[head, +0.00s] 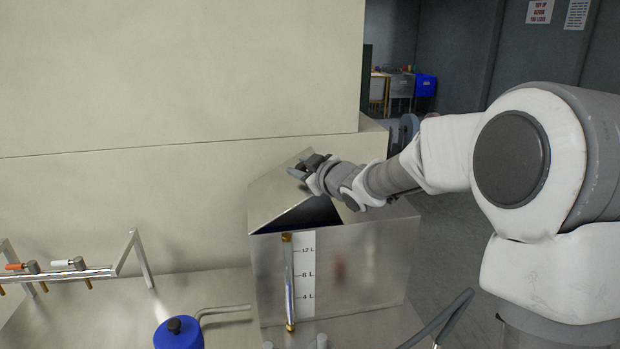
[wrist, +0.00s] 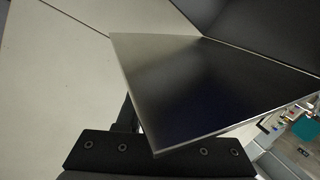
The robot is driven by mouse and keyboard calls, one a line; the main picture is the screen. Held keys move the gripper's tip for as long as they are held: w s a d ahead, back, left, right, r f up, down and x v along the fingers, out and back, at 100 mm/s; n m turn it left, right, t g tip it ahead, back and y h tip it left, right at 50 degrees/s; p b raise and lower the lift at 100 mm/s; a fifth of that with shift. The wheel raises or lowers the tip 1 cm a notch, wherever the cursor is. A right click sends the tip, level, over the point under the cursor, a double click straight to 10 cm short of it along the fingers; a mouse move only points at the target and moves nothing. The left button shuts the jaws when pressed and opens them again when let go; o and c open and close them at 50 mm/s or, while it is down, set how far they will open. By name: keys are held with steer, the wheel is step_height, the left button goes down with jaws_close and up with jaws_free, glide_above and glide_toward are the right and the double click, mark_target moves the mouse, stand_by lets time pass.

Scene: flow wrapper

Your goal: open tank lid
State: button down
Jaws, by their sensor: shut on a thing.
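The metal tank (head: 385,265) stands right of centre in the head view, with a level scale on its front. Its lid (head: 275,197) is tilted up, and a dark triangular gap shows between it and the tank's front rim. My gripper (head: 300,171) is at the lid's raised part, shut on the lid. In the wrist view the lid (wrist: 190,75) is a large shiny plate directly in front of my gripper. The exact contact of the fingers is mostly hidden there, and my arm covers the lid's right side in the head view.
A beige wall or cabinet (head: 180,80) rises close behind the tank. A sight tube (head: 289,285) runs up the tank's front. A blue-capped part (head: 178,333), a bent pipe and a rail with small valves (head: 60,273) are at lower left. Open floor lies to the right.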

steer(key=s+a+r+n+h+b, duration=0.2)
steer(key=a+r+n+h+b, duration=0.1)
steer(key=a, duration=0.6)
steer(key=shift+a+r+n+g+b, duration=0.35)
steer(key=shift+r+n+b, duration=0.5)
steer(key=shift+r+n, duration=0.5)
steer(key=c, duration=0.5)
jaws_free()
